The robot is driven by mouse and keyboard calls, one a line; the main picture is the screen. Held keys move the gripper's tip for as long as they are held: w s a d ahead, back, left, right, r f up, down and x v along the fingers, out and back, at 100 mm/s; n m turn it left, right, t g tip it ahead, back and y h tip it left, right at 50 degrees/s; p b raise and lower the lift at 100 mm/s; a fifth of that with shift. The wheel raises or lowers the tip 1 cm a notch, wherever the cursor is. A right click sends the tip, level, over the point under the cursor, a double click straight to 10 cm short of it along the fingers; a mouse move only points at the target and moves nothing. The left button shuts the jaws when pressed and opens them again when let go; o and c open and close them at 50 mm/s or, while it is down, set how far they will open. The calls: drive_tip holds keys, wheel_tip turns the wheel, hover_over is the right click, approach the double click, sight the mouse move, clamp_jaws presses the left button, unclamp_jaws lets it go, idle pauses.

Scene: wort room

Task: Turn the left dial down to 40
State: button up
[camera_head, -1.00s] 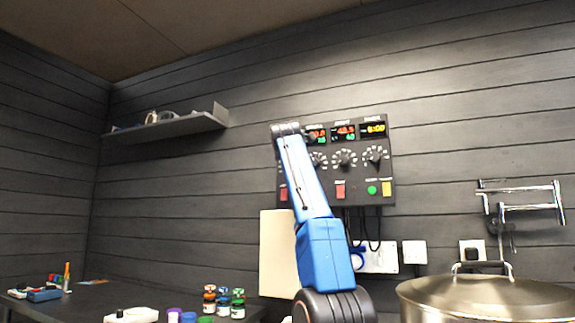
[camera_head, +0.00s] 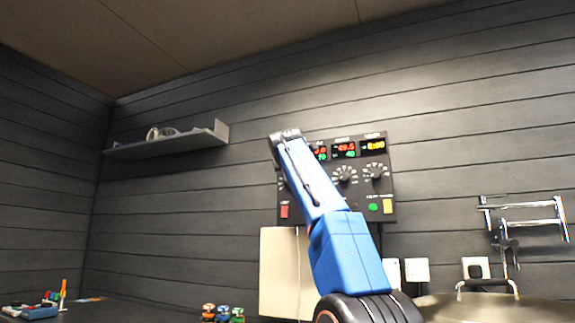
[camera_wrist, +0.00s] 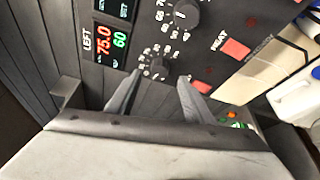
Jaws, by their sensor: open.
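The control panel (camera_head: 385,150) hangs on the dark wall in the head view. In the wrist view the left dial (camera_wrist: 158,67) is a black knob ringed by a pale number scale. The display marked LEFT (camera_wrist: 104,42) reads 75.0 in red and 60 in green. In the head view my blue arm hides the left dial.
A second dial (camera_wrist: 183,14) is above the left one in the wrist view, close to a red HEAT switch (camera_wrist: 234,48). A green button (camera_head: 373,208) and yellow switch (camera_head: 388,206) sit low on the panel. A metal kettle lid (camera_head: 480,308) is at lower right.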

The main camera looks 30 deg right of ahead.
drive_tip(key=v, duration=1.1)
drive_tip(key=shift+s+a, duration=0.25)
drive_tip(key=shift+s, duration=0.05)
drive_tip(key=w+d+f+m+g+h, duration=0.25)
drive_tip(key=f+m+h, duration=0.35)
drive_tip(key=m, duration=0.8)
drive_tip(key=w+a+f+m+t+h, duration=0.25)
drive_tip(key=a+m, duration=0.45)
drive_tip(key=m, duration=0.5)
drive_tip(key=w+d+r+g, duration=0.1)
drive_tip(key=w+d+r, duration=0.4)
drive_tip(key=w+d, duration=0.5)
drive_tip(key=shift+w+d+r+h, duration=0.3)
drive_tip(key=shift+d+r+h, duration=0.1)
drive_tip(key=shift+d, duration=0.7)
